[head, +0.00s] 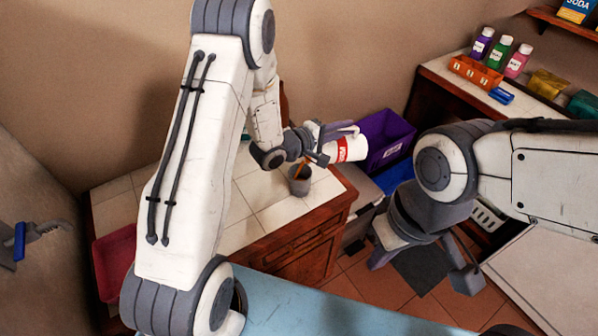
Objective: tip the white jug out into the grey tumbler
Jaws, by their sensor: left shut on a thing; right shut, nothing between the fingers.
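My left gripper (318,146) is shut on the white jug (353,148), which has a red label. The jug is tipped on its side above and to the right of the grey tumbler (299,184). The tumbler stands upright on the tiled counter. A thin orange-brown streak shows at the tumbler's mouth, below the gripper; it looks like liquid, but the jug's mouth is hidden. My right gripper (466,278) is shut and empty, low over the floor at the right, well away from the jug and tumbler.
The tiled counter (239,236) has a wooden front and free room around the tumbler. A purple bin (385,138) stands behind the jug. A red tray (115,262) is at the left. Bottles and an orange crate (475,72) stand on the far right counter.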

